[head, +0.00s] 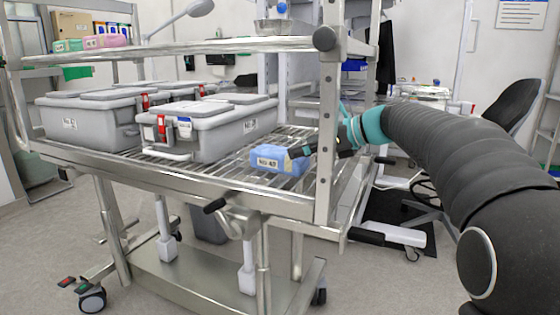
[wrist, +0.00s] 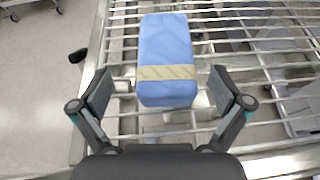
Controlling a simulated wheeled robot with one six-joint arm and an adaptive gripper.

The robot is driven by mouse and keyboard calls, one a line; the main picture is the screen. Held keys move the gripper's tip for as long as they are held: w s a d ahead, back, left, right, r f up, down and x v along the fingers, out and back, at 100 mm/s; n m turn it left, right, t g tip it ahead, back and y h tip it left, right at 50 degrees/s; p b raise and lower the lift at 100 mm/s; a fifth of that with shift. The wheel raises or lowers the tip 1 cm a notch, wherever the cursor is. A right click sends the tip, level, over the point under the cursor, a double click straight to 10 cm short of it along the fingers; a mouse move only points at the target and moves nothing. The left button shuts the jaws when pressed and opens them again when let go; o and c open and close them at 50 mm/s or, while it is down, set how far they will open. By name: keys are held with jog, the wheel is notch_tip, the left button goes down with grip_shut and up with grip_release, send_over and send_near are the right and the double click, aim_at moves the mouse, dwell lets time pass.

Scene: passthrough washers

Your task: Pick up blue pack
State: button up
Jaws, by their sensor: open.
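The blue pack (wrist: 166,45) is a soft block with a beige band, lying on the wire rack between and just beyond my open fingers in the wrist view. In the head view the blue pack (head: 280,159) lies near the right end of the rack shelf, its label facing out. My gripper (wrist: 162,95) is open and empty, with one finger on each side of the pack's near end. In the head view my gripper (head: 303,151) reaches in from the right beside the pack, partly hidden by the rack post.
Grey lidded boxes (head: 212,128) stand on the rack shelf (head: 200,172) left of the pack. A metal post (head: 328,120) rises close to my gripper. An upper shelf (head: 180,47) runs above. A black chair (head: 513,105) stands at the right.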

aim_at(282, 150)
jog(key=shift+w+x, duration=0.2)
jog(key=shift+x, duration=1.55)
jog(key=shift+w+x, duration=0.15)
jog(key=shift+x, duration=1.6)
jog(key=shift+d+r, duration=0.1)
jog(key=shift+r, duration=0.1)
jog(key=c, duration=1.4)
